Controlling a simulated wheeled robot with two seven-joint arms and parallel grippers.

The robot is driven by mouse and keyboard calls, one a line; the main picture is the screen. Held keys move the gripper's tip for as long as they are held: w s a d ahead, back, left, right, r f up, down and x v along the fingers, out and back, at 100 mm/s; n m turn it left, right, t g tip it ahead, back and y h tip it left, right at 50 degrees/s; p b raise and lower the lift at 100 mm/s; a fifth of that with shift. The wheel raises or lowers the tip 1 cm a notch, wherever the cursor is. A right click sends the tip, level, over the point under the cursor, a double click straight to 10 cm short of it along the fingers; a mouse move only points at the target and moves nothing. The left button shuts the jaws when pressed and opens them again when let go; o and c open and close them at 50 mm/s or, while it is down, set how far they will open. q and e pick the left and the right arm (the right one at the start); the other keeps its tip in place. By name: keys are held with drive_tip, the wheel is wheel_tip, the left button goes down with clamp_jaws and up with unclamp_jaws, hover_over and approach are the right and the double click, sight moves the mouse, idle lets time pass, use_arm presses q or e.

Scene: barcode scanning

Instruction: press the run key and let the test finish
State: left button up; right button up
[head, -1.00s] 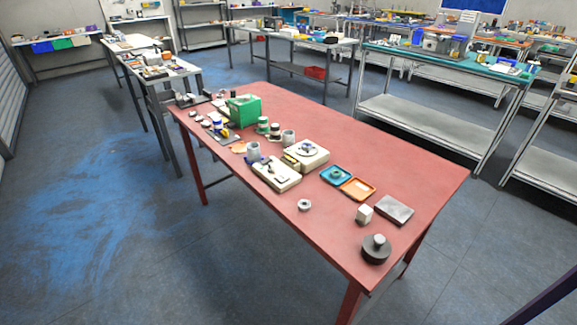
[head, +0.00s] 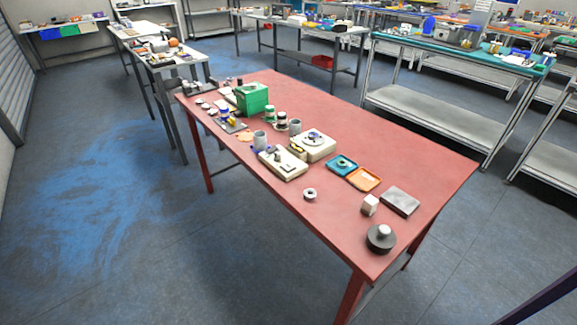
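On the red table (head: 350,110) a flat cream device (head: 283,165) with a dark part on top lies near the left long edge. Beside it stands a boxier cream device (head: 318,152) with a round plate on top. A green box-shaped unit (head: 253,98) stands toward the far end. I cannot tell from here which of these carries the run key; no key or display is readable. Neither of my grippers is in view.
A teal tray (head: 341,165), orange tray (head: 364,179), grey slab (head: 400,201), white block (head: 370,205), dark round weight (head: 381,238) and metal ring (head: 310,194) lie toward the near end. The table's right side is mostly clear. Open floor (head: 110,230) lies left; a teal-topped bench (head: 450,53) stands behind.

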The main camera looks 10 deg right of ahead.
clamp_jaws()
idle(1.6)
